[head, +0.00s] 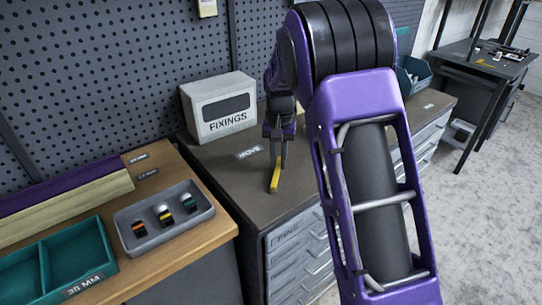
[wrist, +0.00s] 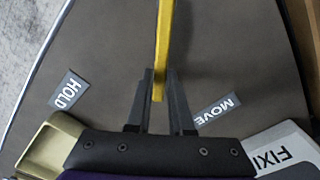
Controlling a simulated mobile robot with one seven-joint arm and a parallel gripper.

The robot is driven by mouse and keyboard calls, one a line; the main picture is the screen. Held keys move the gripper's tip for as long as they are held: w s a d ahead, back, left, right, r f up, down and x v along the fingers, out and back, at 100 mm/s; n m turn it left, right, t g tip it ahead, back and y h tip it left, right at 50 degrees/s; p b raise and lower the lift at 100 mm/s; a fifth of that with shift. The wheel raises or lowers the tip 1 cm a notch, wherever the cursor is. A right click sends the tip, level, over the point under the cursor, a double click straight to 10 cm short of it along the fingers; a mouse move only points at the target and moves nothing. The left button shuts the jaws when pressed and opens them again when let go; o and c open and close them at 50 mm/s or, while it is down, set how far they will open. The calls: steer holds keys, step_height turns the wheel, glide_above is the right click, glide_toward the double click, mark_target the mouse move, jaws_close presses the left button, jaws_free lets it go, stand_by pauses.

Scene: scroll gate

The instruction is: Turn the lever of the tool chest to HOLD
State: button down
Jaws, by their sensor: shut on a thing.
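The yellow lever (head: 275,174) sits on the dark top of the tool chest (head: 225,180). In the wrist view the lever (wrist: 165,35) runs from the top edge down between my fingertips. My gripper (wrist: 159,85) is shut on the lever's near end; it also shows from the side in the head view (head: 279,150). The MOVE label (wrist: 214,110) lies right of the lever in the wrist view, and the HOLD label (wrist: 68,89) lies farther off on the left. The lever's end is between the two labels, nearer MOVE. In the head view only the MOVE label (head: 249,152) shows.
A FIXINGS box (head: 220,107) stands at the back of the chest top, close to my gripper. A wooden bench (head: 215,225) on the left carries a grey tray (head: 143,240) and a green tray (head: 107,255). A pegboard wall (head: 90,70) stands behind.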

steer(key=d+m, duration=0.1)
steer(key=m, duration=0.1)
steer(key=s+d+m+p, duration=0.1)
steer(key=d+m, duration=0.1)
steer(key=shift+s+r+m+p, duration=0.1)
steer(key=shift+s+m+p, duration=0.1)
steer(key=shift+m+p, duration=0.1)
steer(key=shift+s+d+m+p, duration=0.3)
steer(key=shift+s+d+m, duration=0.2)
steer(key=shift+m, duration=0.45)
steer(key=shift+s+d+m+p, duration=0.25)
steer(key=shift+s+d+m, duration=0.15)
steer(key=shift+m, duration=0.55)
steer(key=shift+s, duration=0.1)
steer(key=c, duration=0.8)
jaws_free()
step_height(320, 180, up, 17)
steer(key=p, duration=0.1)
steer(key=shift+p, duration=0.35)
steer(key=shift+r, duration=0.15)
